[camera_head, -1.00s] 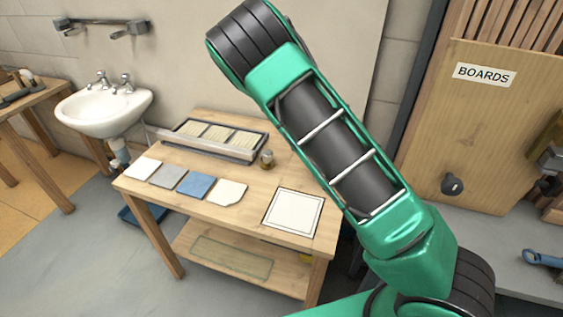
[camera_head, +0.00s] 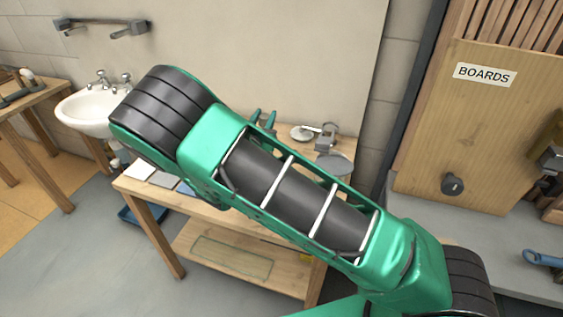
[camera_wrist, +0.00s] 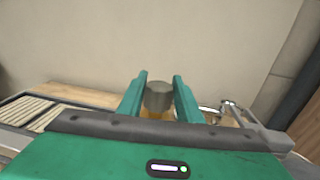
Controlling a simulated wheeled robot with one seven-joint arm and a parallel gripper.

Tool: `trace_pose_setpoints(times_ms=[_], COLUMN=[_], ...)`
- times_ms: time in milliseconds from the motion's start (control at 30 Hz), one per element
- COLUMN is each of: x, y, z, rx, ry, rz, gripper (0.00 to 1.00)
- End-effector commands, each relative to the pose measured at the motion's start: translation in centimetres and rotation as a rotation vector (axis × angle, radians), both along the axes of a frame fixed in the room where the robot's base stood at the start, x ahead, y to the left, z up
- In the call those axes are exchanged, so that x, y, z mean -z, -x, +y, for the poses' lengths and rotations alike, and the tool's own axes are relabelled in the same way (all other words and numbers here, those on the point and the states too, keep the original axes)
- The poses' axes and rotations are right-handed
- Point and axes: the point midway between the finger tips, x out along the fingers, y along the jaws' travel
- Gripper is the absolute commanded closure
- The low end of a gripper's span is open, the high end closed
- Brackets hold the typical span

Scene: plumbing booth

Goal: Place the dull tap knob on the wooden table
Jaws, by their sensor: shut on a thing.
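My gripper (camera_wrist: 159,78) is seen from behind in the wrist view, with its two green fingers shut on the dull tap knob (camera_wrist: 158,96). The knob is a short grey cylinder with a brownish lower part between the fingers. In the head view only the fingertips of my gripper (camera_head: 263,118) show above my arm; the knob is hidden there. The wooden table (camera_head: 146,194) is largely covered by my arm in the head view. A bare strip of the wooden table (camera_wrist: 85,95) shows at the left in the wrist view. I cannot tell whether the knob touches the table.
A slotted tray (camera_wrist: 35,108) lies left of my gripper. A grey fitting with round parts (camera_head: 328,137) stands at the table's right back; it also shows in the wrist view (camera_wrist: 238,112). A wall rises behind. A white sink (camera_head: 85,112) is at the left.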

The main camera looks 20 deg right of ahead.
Motion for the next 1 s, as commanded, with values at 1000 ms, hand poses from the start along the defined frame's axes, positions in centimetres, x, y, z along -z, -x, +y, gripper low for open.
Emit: trace_pose_setpoints(times_ms=[1000], x=[5.8], y=[5.6], z=[-8.4], rx=[0.115], ry=[0.002], rz=[0.001], gripper=[0.93])
